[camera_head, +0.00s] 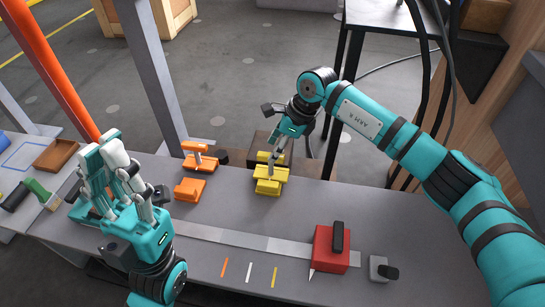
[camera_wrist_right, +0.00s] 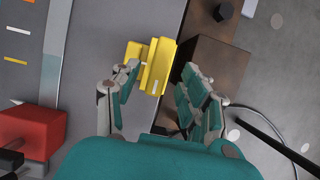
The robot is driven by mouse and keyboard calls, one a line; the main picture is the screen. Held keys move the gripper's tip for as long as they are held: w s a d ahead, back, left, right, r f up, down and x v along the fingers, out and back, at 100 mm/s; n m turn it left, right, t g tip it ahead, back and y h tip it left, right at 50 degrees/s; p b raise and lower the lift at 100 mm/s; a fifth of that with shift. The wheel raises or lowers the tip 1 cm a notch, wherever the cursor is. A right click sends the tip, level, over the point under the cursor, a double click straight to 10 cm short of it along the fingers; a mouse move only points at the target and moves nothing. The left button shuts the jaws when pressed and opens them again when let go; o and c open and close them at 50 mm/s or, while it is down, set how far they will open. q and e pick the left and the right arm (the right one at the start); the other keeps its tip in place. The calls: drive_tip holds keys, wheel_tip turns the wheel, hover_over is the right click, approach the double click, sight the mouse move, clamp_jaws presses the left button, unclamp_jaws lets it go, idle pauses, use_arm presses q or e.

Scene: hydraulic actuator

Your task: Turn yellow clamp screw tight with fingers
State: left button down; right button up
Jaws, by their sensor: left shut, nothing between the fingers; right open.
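The yellow clamp (camera_head: 267,187) sits at the far edge of the grey table. In the right wrist view the yellow clamp (camera_wrist_right: 157,66) lies ahead, between the lines of the two fingers. Its screw cannot be told apart clearly. My right gripper (camera_head: 277,158) is above and over the clamp, pointing down at it. In the wrist view the right gripper (camera_wrist_right: 157,78) has its fingers apart, one on each side of the clamp; I cannot tell whether either touches it. My left gripper (camera_head: 105,155) is shut and empty, raised at the left of the table, away from the clamp.
An orange clamp (camera_head: 190,188) stands left of the yellow one. A red block (camera_head: 330,252) with a black handle and a small grey block (camera_head: 378,268) are at the front right. Coloured strips lie near the front edge. A brown box (camera_wrist_right: 215,70) adjoins the table edge.

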sight(271, 164)
drive_tip(key=shift+b+x, duration=0.3)
drive_tip(key=shift+x, duration=1.1)
drive_tip(key=shift+c, duration=0.2)
clamp_jaws()
